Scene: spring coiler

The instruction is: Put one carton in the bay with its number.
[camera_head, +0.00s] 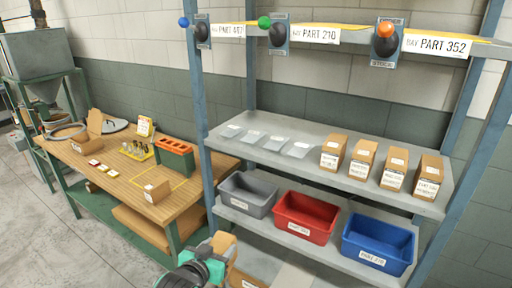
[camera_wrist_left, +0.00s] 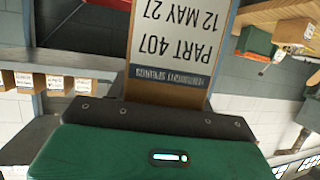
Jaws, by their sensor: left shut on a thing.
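My left gripper (camera_head: 215,258) is at the bottom of the head view, in front of the lower shelf. It is shut on a brown carton (camera_head: 224,242). In the left wrist view the held carton (camera_wrist_left: 185,40) fills the space beyond the jaws (camera_wrist_left: 165,112), and its upside-down label reads PART 407, 12 MAY 27. The rack's bay signs read PART 407 (camera_head: 229,30), though small, PART 210 (camera_head: 318,35) and PART 352 (camera_head: 437,44). My right gripper is not in view.
Several labelled cartons (camera_head: 361,159) stand right on the upper shelf, with flat grey pieces (camera_head: 275,141) to their left. Grey (camera_head: 247,194), red (camera_head: 305,216) and blue (camera_head: 378,243) bins fill the lower shelf. A wooden bench (camera_head: 125,178) at left holds a small carton (camera_head: 157,191).

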